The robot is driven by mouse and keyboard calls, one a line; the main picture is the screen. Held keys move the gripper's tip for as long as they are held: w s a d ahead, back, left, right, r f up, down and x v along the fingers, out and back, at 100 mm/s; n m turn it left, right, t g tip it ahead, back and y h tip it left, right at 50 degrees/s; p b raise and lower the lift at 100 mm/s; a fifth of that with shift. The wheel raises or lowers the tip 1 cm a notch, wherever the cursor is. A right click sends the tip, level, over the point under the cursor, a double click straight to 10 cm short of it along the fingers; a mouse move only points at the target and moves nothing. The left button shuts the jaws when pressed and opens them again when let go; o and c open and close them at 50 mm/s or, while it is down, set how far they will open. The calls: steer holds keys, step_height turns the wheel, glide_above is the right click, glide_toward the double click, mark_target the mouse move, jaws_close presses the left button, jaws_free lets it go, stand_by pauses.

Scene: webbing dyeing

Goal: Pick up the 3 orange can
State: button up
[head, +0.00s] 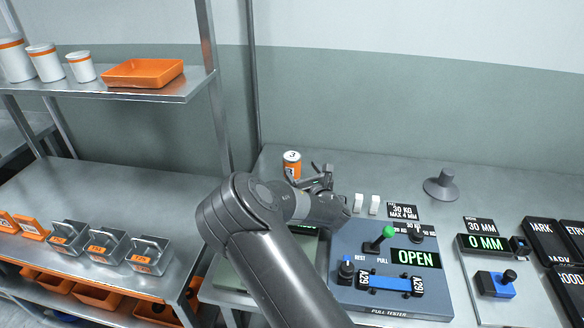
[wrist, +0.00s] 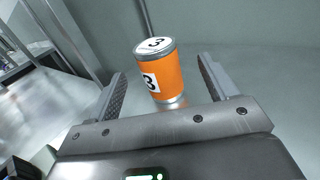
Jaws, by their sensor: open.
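The orange can (head: 292,163) marked 3 stands upright on the grey bench near the wall in the head view. It has a pale lid with a 3 on it. In the wrist view the can (wrist: 162,76) shows between and ahead of my two open fingers. My gripper (wrist: 161,88) is open and empty, with a finger on each side of the can's picture. In the head view my gripper (head: 312,180) is close beside the can at its right, partly hidden by my arm. I cannot tell whether a finger touches the can.
The pull tester (head: 390,275) stands at the front right of the can, with a green-knobbed lever. A grey cone (head: 441,187) is further right. A metal shelf (head: 150,92) with an orange tray (head: 143,73) stands at the left.

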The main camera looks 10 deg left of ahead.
mark_target(297, 164)
steer(key=x, duration=0.4)
steer(key=shift+a+f+x, duration=0.1)
steer(key=shift+x, duration=1.2)
steer(key=shift+a+f+x, duration=0.1)
steer(key=shift+a+x, duration=0.05)
steer(key=shift+x, duration=1.15)
steer(key=shift+s, duration=0.15)
steer(key=shift+c, duration=0.3)
steer(key=c, duration=1.2)
